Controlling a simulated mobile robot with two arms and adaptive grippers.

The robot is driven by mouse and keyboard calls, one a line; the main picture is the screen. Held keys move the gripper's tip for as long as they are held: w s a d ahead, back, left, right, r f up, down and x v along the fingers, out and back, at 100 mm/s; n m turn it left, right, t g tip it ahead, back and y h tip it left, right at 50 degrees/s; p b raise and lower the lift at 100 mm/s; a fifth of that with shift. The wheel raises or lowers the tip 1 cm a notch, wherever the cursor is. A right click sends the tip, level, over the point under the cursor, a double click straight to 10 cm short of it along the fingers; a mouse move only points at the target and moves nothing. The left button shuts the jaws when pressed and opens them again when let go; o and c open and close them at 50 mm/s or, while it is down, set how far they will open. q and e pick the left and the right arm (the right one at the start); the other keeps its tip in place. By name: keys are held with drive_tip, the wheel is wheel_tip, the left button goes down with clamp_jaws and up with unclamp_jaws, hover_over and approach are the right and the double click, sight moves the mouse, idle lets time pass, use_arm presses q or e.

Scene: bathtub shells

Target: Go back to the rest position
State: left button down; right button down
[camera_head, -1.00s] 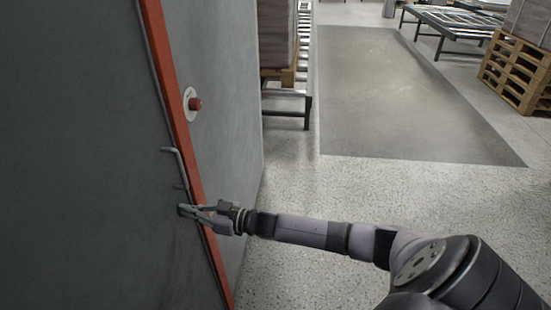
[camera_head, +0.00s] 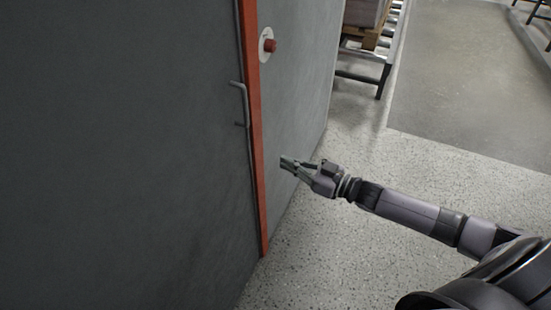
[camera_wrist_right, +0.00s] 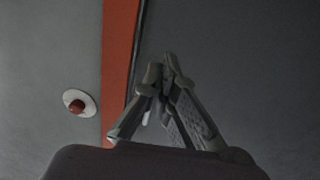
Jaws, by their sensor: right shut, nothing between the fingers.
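My right gripper (camera_head: 286,164) is shut and empty in the head view. It is in front of the grey wall to the right of the orange strip, apart from the door handle. In the right wrist view its fingertips (camera_wrist_right: 168,58) meet, with the orange strip behind them to the left. My left gripper is in neither view.
A large grey door (camera_head: 120,150) fills the left, with a bent metal handle (camera_head: 245,105) by the orange strip (camera_head: 254,130). A red button (camera_head: 270,45) on a white disc is on the grey wall (camera_head: 300,90). Speckled floor (camera_head: 400,165) is open at the right.

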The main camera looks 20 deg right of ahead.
drive_tip(key=s+d+f+m+g+h, duration=0.1)
drive_tip(key=s+d+f+h, duration=0.25)
drive_tip(key=f, duration=0.75)
drive_tip(key=s+d+f+m+g+h, duration=0.2)
drive_tip(key=s+f+h, duration=0.15)
drive_tip(key=f, duration=0.65)
drive_tip(key=s+d+f+m+g+h, duration=0.15)
drive_tip(key=s+f, duration=0.25)
drive_tip(key=f, duration=0.7)
drive_tip(key=s+a+f+g+h, duration=0.2)
drive_tip(key=s+f+g, duration=0.2)
drive_tip(key=s+f, duration=0.9)
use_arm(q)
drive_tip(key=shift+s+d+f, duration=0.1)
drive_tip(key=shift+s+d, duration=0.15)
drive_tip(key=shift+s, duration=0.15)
use_arm(e)
drive_tip(key=s+a+f+g, duration=0.1)
drive_tip(key=s+a+f, duration=0.1)
drive_tip(key=s, duration=0.5)
drive_tip(key=s+a+f+g, duration=0.2)
drive_tip(key=s+a, duration=0.1)
drive_tip(key=s, duration=0.5)
drive_tip(key=s+a+f+g, duration=0.2)
drive_tip(key=s+a, duration=0.1)
drive_tip(key=s, duration=0.4)
drive_tip(key=shift+s+a+f, duration=0.15)
drive_tip(key=shift+a+f, duration=0.1)
drive_tip(key=shift+f, duration=0.05)
